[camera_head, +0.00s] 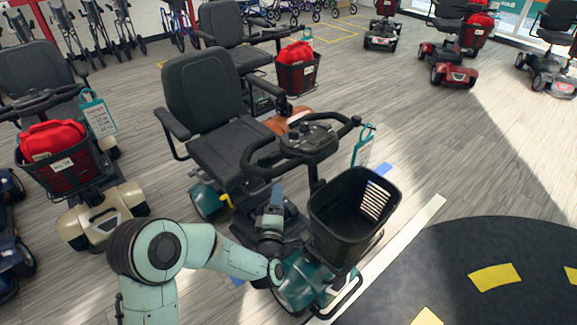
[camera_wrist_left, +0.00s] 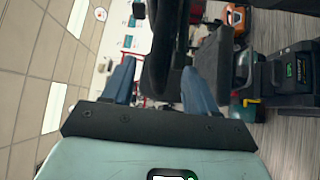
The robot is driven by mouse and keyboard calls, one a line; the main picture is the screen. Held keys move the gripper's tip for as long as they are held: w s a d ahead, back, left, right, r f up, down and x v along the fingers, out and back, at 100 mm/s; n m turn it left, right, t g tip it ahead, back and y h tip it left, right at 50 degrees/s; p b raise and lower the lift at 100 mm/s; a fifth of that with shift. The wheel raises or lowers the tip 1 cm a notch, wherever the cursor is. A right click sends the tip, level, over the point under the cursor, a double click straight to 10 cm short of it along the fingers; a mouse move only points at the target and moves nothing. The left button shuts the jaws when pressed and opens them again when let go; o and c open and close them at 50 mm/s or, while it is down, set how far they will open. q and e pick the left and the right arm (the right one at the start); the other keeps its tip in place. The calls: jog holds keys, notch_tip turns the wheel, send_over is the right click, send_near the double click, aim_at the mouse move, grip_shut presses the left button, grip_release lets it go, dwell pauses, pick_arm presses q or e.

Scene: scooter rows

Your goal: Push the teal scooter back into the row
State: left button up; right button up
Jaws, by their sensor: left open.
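The teal scooter (camera_head: 292,285) stands in the middle of the head view, with a black seat, a tiller with looped handlebars and an empty black front basket. Its front end overlaps the white floor line (camera_head: 418,222). My left gripper (camera_head: 276,192) is low beside the tiller, left of the basket, with its fingers pointing up in the picture. In the left wrist view my left gripper (camera_wrist_left: 158,80) is open, and a dark post-like part shows between its fingers. I cannot tell whether they touch it. My right gripper is out of view.
A beige scooter (camera_head: 103,218) with a red bag in its basket stands on the left. Another scooter with a red-filled basket (camera_head: 297,75) stands behind. A dark mat (camera_head: 450,260) with yellow marks lies front right. Open floor extends right.

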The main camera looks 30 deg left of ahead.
aim_at(281, 173)
pick_arm(q)
jog(key=x, duration=1.2)
jog(key=shift+w+a+f+p, duration=0.1)
jog(key=shift+w+p, duration=0.1)
jog(key=shift+p, duration=0.1)
grip_shut()
